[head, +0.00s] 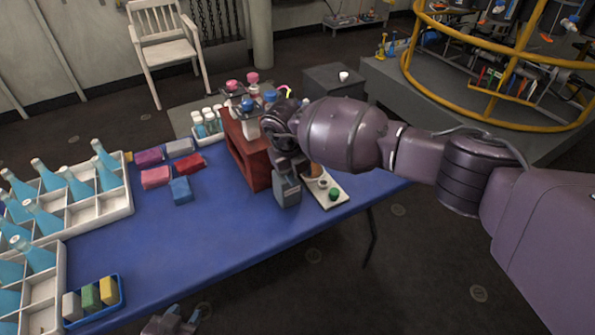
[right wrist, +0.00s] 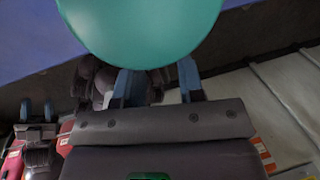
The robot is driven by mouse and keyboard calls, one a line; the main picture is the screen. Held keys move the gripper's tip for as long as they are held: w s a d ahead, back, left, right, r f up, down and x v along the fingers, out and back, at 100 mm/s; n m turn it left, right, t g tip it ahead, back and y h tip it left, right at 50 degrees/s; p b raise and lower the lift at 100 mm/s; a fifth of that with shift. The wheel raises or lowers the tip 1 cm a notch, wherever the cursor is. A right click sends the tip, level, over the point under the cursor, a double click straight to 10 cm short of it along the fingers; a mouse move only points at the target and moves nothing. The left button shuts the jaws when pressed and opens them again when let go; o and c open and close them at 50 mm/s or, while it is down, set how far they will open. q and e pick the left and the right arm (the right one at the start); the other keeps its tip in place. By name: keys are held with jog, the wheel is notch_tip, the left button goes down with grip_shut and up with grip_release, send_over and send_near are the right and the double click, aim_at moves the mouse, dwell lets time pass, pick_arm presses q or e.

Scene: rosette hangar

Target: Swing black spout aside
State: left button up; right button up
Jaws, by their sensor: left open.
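Several pump dispensers with pink (head: 232,85) and blue (head: 270,95) tops and dark heads stand by a red stand (head: 245,155) on the blue table (head: 150,255). I cannot make out which dark part is the black spout; my right arm covers part of this group. My right gripper (right wrist: 156,85) shows two blue fingers standing apart in the right wrist view. A large teal round thing (right wrist: 140,25) hides their tips, so I cannot tell whether they hold it. My left gripper (head: 172,318) is open and empty at the bottom edge, beyond the table's front edge.
White crates with teal bottles (head: 80,185) fill the table's left side. Coloured blocks (head: 155,177) lie between them and the red stand. A blue tray (head: 92,318) holds more blocks. A pale board (head: 335,203) lies right of the stand. The table's front middle is clear.

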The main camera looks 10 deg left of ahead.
notch_tip(320, 180, up, 10)
jog(key=s+a+p, duration=0.1)
jog(key=shift+a+r, duration=0.25)
jog(key=shift+a, duration=0.15)
dwell(0.4)
